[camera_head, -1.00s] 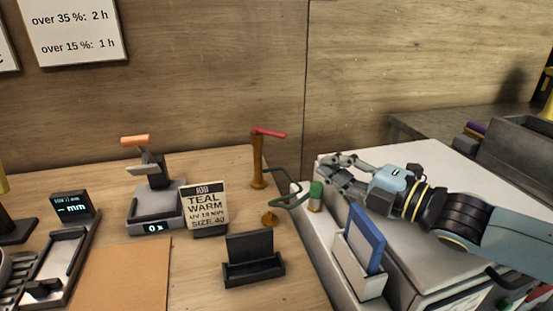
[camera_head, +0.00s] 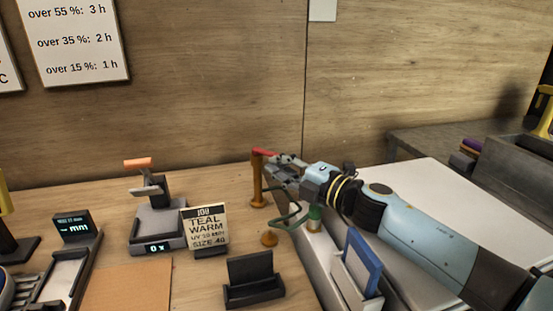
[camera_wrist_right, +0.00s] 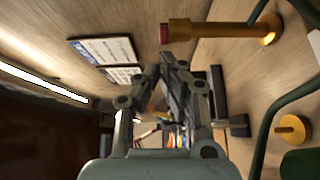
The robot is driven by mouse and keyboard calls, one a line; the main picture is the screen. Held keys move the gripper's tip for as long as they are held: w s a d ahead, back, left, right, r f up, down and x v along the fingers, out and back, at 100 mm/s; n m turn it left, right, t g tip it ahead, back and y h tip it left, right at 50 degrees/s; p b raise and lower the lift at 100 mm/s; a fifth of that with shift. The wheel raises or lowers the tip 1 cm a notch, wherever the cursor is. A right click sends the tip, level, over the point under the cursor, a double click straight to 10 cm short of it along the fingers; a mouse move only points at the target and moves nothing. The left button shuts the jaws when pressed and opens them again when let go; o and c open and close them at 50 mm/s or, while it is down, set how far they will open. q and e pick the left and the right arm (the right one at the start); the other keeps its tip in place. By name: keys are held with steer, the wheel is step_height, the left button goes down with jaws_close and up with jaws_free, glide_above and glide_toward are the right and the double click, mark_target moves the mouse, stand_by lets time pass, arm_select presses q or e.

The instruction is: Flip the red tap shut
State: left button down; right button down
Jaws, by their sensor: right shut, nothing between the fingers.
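The red tap handle (camera_head: 264,152) sits on top of an upright brass post (camera_head: 257,182) at the back of the wooden bench. In the right wrist view its red end (camera_wrist_right: 164,33) shows at the end of the brass post (camera_wrist_right: 215,28). My right gripper (camera_head: 279,163) is shut and empty, just right of the post and close to the handle's right end. It also shows in the wrist view (camera_wrist_right: 170,68). I cannot tell whether it touches the handle, whose right end is partly behind the fingers. My left gripper is out of view.
A green hose (camera_head: 284,219) curves between a brass nozzle (camera_head: 269,239) and a green-capped part (camera_head: 314,219) below my right arm. A size card (camera_head: 205,228) and black holder (camera_head: 253,278) stand in front. A blue panel (camera_head: 363,262) stands under the arm.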

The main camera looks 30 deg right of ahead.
steer(key=shift+w+a, duration=0.2)
steer(key=shift+w, duration=0.3)
steer(key=shift+d+y, duration=0.1)
steer(key=shift+y, duration=0.2)
steer(key=shift+d+n+y, duration=0.25)
steer(key=shift+n+y, duration=0.05)
steer(key=shift+n, duration=0.1)
